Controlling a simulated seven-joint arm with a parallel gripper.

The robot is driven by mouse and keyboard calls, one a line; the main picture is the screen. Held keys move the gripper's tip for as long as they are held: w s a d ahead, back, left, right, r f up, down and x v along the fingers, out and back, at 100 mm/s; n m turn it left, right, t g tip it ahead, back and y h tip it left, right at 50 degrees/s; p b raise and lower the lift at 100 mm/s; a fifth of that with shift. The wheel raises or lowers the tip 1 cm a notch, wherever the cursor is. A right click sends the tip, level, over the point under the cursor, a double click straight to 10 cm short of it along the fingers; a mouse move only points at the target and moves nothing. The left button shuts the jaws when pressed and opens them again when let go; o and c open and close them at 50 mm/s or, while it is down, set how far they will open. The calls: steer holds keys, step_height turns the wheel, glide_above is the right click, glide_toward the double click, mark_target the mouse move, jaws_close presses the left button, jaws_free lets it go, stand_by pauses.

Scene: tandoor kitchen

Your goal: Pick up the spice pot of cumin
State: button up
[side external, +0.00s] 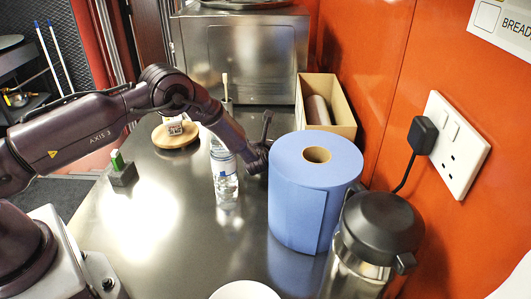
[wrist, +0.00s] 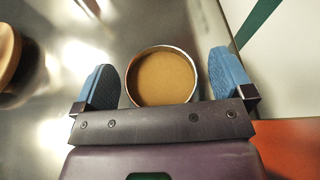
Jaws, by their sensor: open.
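A round metal-rimmed pot of brown powder (wrist: 161,78) shows in the wrist view, seen from above; no label is visible, so I cannot confirm that it is cumin. My gripper (wrist: 163,62) is open, with one blue finger to the left of the pot and one to the right. Gaps show between both fingers and the rim. How high the fingers are against the pot is hard to tell. In the side view my gripper (side external: 258,158) is low behind the blue paper roll, which partly hides it; I cannot make out the pot there.
The blue paper roll (side external: 308,192) and a steel flask (side external: 368,245) stand at the right by the orange wall. A clear bottle (side external: 224,172) stands left of my gripper. A cardboard box (side external: 341,110) and a round wooden board (side external: 177,143) are farther back.

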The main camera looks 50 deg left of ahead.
steer(key=c, duration=1)
steer(key=shift+c, duration=0.2)
